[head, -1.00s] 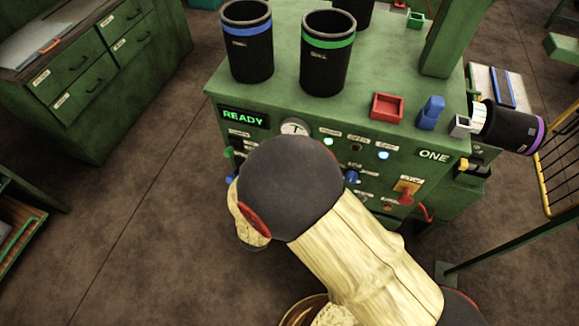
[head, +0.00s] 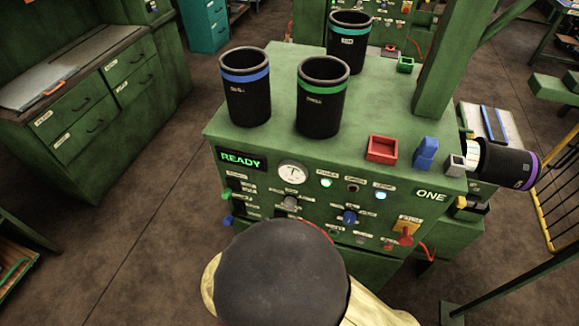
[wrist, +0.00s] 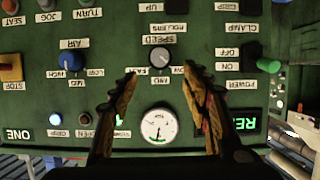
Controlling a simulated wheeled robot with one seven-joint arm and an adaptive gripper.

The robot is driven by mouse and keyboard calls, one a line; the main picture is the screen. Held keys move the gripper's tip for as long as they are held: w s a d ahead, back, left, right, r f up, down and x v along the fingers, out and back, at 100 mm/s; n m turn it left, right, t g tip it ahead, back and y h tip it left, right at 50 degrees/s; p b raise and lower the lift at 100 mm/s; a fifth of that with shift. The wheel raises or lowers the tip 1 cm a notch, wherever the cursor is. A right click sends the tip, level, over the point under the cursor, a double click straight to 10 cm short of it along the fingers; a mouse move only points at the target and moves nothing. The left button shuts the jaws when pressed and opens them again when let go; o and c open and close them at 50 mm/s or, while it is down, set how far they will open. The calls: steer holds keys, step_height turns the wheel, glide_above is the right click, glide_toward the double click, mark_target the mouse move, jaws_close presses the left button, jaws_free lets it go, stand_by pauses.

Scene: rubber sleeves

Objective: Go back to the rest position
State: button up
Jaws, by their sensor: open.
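My gripper (wrist: 160,112) shows in the wrist view with its two fingers apart and nothing between them. It faces the green control panel (wrist: 215,75), which appears upside down there. A round gauge (wrist: 158,127) and the speed knob (wrist: 160,57) show between the fingers. In the head view my arm is at the bottom centre, in front of the machine (head: 290,165), and its dark round joint hides the gripper.
Black sleeves with blue (head: 245,90), green (head: 321,95) and teal (head: 348,40) bands stand on the machine top. A purple-banded sleeve (head: 505,165) sits sideways at its right. A red tray (head: 381,149) lies near the front edge. Open floor (head: 130,200) lies left.

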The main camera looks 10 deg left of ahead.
steer(key=s+a+f+n+g+y, duration=0.25)
steer(key=s+a+f+g, duration=0.25)
steer(key=s+f, duration=0.3)
steer(key=s+a+r+n+g+y, duration=0.25)
steer(key=s+a+g, duration=0.2)
steer(key=s, duration=0.25)
steer(key=w+d+r+m+h, duration=0.1)
steer(key=d+r, duration=0.9)
steer(key=d, duration=0.4)
steer(key=w+d+r+m+t+h, duration=0.1)
steer(key=w+d+r, duration=0.1)
steer(key=d+r, duration=0.8)
steer(key=w+d+r+m+h, duration=0.1)
steer(key=d+r+m, duration=0.1)
steer(key=d+r, duration=0.8)
steer(key=d+b, duration=0.1)
steer(key=d, duration=0.6)
steer(key=shift+w+d+r+h, duration=0.35)
steer(key=shift+d+r+h, duration=0.05)
